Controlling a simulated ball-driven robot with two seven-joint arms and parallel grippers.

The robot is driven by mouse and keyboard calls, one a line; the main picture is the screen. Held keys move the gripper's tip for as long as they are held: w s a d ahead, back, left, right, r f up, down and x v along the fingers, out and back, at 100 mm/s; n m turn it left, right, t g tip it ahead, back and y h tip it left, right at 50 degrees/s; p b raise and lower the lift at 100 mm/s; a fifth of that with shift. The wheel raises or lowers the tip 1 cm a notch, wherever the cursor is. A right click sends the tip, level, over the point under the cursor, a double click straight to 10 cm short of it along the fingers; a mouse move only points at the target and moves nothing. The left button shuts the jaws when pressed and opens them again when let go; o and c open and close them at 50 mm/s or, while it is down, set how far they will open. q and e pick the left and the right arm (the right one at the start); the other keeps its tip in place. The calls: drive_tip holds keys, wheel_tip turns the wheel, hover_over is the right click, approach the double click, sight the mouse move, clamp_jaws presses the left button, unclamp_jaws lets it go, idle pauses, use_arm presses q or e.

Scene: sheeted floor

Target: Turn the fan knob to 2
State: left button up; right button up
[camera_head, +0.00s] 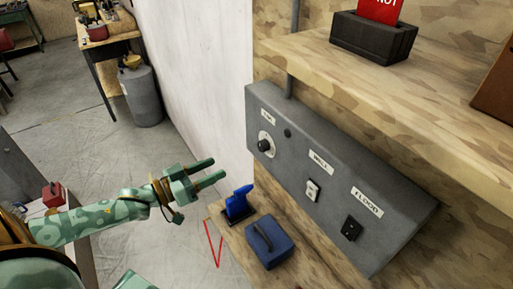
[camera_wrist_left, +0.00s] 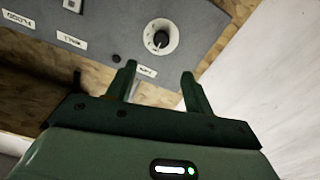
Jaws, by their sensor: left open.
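The fan knob (camera_head: 264,146) is a dark round knob on a pale dial at the left end of a grey wall panel (camera_head: 330,215), under a small label. In the left wrist view the knob (camera_wrist_left: 161,39) and its white dial show beyond the fingertips, slightly above the gap. The knob's exact setting is too small to read. My left gripper (camera_head: 220,172) is open and empty, its fingers pointing right toward the panel, apart from the knob. It also shows in the left wrist view (camera_wrist_left: 158,78). My right gripper is not in view.
The panel also carries a white switch (camera_head: 312,190) and a black switch (camera_head: 351,228). Below stand a blue tool (camera_head: 238,204) and a blue box (camera_head: 268,243) on a wooden ledge. A wooden shelf (camera_head: 400,85) juts out above the panel.

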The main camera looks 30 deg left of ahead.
sight(260, 147)
use_arm(q)
drive_tip(key=x, duration=1.4)
drive_tip(key=shift+w+a+p, duration=0.1)
drive_tip(key=shift+w+p, duration=0.05)
drive_tip(key=shift+p, duration=0.2)
drive_tip(key=c, duration=1)
